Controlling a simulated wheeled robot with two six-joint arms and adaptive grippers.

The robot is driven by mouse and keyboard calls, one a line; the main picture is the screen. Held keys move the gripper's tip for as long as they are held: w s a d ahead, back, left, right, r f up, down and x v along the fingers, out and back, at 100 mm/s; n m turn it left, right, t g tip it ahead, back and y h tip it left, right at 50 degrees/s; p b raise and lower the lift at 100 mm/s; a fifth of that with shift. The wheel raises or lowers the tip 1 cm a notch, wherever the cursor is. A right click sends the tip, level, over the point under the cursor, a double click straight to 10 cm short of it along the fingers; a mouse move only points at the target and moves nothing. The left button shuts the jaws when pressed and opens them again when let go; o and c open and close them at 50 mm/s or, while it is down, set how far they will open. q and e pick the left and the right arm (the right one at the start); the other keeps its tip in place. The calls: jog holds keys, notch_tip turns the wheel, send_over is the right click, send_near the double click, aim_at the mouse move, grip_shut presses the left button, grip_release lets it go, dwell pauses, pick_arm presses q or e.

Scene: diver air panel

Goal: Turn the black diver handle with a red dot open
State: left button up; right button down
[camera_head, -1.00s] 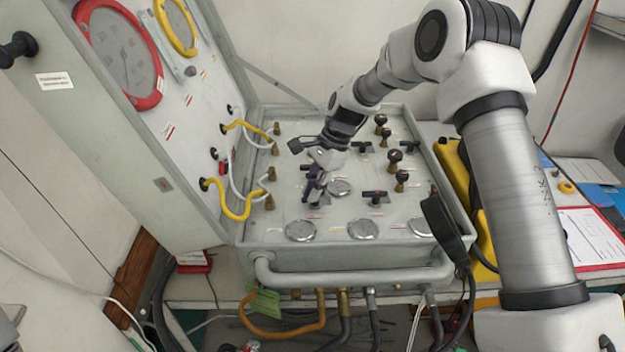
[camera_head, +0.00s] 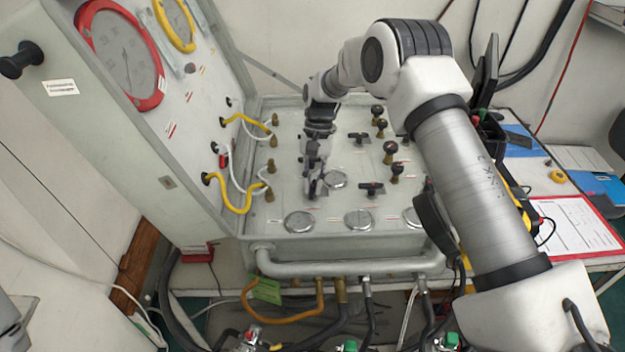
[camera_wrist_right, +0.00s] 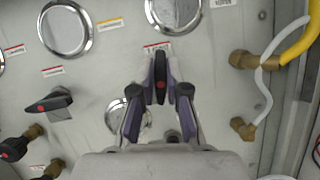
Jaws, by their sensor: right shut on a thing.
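The black diver handle with a red dot (camera_wrist_right: 160,82) stands between the fingers of my right gripper (camera_wrist_right: 159,90) in the right wrist view. The fingers are shut on it, one on each side. The handle's long side runs up and down in that view, in line with the fingers. In the head view my right gripper (camera_head: 315,188) is low over the left front part of the panel (camera_head: 285,180) and hides most of the handle. My left gripper is not in view.
Another black handle with a red dot (camera_wrist_right: 52,103) lies to the left in the wrist view. Round metal caps (camera_head: 299,222) line the panel's front. Yellow hoses (camera_head: 236,205) run to the upright gauge board (camera_head: 180,130) at left. Black knobs (camera_head: 390,152) stand to the right.

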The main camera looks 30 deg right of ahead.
jog(key=shift+s+f+n, duration=0.15)
jog(key=shift+n, duration=0.45)
jog(key=c, duration=1.2)
grip_release()
jog(key=shift+w+d, duration=0.1)
jog(key=shift+w, duration=0.1)
jog(key=v, duration=1.2)
jog(key=shift+w+a, duration=0.2)
jog(key=shift+a, duration=0.1)
jog(key=shift+f, duration=0.1)
